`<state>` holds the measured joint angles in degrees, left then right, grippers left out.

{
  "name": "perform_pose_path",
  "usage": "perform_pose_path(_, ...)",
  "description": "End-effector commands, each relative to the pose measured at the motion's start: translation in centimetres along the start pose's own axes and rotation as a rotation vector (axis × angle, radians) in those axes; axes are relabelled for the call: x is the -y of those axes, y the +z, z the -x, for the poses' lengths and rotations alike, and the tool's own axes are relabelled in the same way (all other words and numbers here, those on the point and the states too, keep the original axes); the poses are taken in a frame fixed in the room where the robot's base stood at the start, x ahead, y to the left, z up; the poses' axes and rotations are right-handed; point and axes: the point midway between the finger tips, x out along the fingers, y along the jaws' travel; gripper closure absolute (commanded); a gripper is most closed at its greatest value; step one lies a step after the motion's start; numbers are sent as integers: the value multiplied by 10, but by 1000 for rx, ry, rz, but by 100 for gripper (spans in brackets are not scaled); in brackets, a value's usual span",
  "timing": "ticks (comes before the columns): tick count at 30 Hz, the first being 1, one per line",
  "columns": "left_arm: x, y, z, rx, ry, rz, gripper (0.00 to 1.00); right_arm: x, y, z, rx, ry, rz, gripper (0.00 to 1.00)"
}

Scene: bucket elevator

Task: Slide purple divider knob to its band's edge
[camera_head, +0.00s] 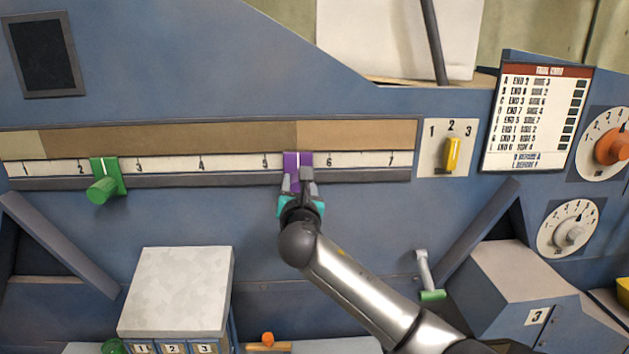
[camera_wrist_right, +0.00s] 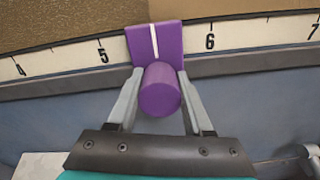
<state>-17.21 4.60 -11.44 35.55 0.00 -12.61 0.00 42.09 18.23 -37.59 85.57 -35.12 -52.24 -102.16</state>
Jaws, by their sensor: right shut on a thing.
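The purple divider knob (camera_wrist_right: 160,90) is a round purple peg on a purple plate (camera_wrist_right: 155,40) with a white pointer line. In the right wrist view the plate sits on the numbered scale between 5 and 6, the line about midway. In the head view the purple plate (camera_head: 297,160) lies just right of 5, near where the brown band (camera_head: 200,138) meets a lighter tan band (camera_head: 355,134). My right gripper (camera_head: 299,184) is shut on the knob, one grey finger on each side; it also shows in the right wrist view (camera_wrist_right: 155,100). My left gripper is not in view.
A green knob (camera_head: 103,188) sits on the same rail (camera_head: 210,180) just right of 2. The rail between the two knobs is clear, as is the stretch right of the purple one. A yellow lever (camera_head: 452,154) and a chart (camera_head: 537,115) are at right.

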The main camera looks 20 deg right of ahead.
Motion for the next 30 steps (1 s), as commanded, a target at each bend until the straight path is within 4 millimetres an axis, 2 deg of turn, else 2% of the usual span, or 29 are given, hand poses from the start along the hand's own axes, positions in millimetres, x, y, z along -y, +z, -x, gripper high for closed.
perform_pose_path(10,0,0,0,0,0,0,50,-2,-1,0,-1,4,-3,100)
perform_pose_path(11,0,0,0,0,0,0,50,-2,-1,0,-1,4,-3,47)
perform_pose_path(18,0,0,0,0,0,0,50,-2,-1,0,-1,2,-2,20)
perform_pose_path(30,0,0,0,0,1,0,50,-1,-1,5,0,1,-1,19)
